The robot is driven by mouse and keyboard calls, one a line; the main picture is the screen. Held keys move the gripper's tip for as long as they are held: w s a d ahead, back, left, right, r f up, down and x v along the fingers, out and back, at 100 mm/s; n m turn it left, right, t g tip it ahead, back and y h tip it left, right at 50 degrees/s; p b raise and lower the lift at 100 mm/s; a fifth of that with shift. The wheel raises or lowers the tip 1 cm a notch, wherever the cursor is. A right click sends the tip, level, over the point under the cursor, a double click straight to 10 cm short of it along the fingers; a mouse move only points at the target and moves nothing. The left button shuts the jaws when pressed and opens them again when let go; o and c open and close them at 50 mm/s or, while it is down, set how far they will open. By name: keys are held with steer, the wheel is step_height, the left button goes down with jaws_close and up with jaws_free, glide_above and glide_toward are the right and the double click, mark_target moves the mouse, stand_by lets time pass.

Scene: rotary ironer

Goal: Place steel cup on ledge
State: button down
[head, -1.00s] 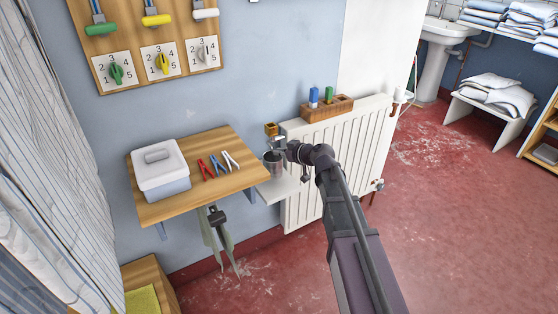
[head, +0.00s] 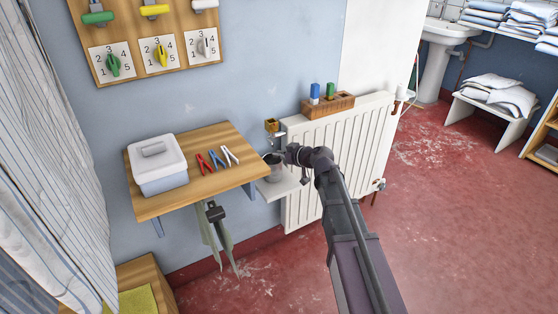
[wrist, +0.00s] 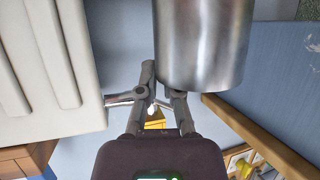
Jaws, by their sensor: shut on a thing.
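The steel cup (head: 273,171) is small and partly hidden by my gripper in the head view. It fills the upper middle of the wrist view as a shiny grey cylinder (wrist: 203,45). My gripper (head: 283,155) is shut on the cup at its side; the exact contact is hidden. In the wrist view, its fingers (wrist: 163,92) meet the cup's near edge. The small white ledge (head: 280,190) juts out low beside the wooden shelf, and the cup appears over or on it. I cannot tell whether they touch.
The wooden shelf (head: 228,140) left of the ledge holds a white lidded box (head: 158,172) and red, blue and white clothespins (head: 217,158). A white radiator (head: 345,150) stands close on the right, with a wooden block (head: 330,106) on top. Cloths hang below the shelf.

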steer(key=shift+f, duration=0.25)
steer(key=c, duration=0.8)
jaws_free()
steer(key=p+v, duration=0.4)
steer(key=v, duration=0.8)
steer(key=shift+s+p, duration=0.1)
steer(key=shift+p, duration=0.25)
steer(key=s+d+f+m+g+h, duration=0.2)
steer(key=s+d+f+m+h, duration=0.1)
steer(key=s, duration=0.3)
steer(key=s+d+f+m+g+h, duration=0.3)
steer(key=s+d+f+m+h, duration=0.1)
steer(key=s+d, duration=0.2)
steer(key=s+d+f+m+g+h, duration=0.3)
steer(key=s+d+f, duration=0.1)
steer(key=s, duration=0.3)
steer(key=shift+d+f, duration=0.15)
steer(key=shift+d, duration=0.25)
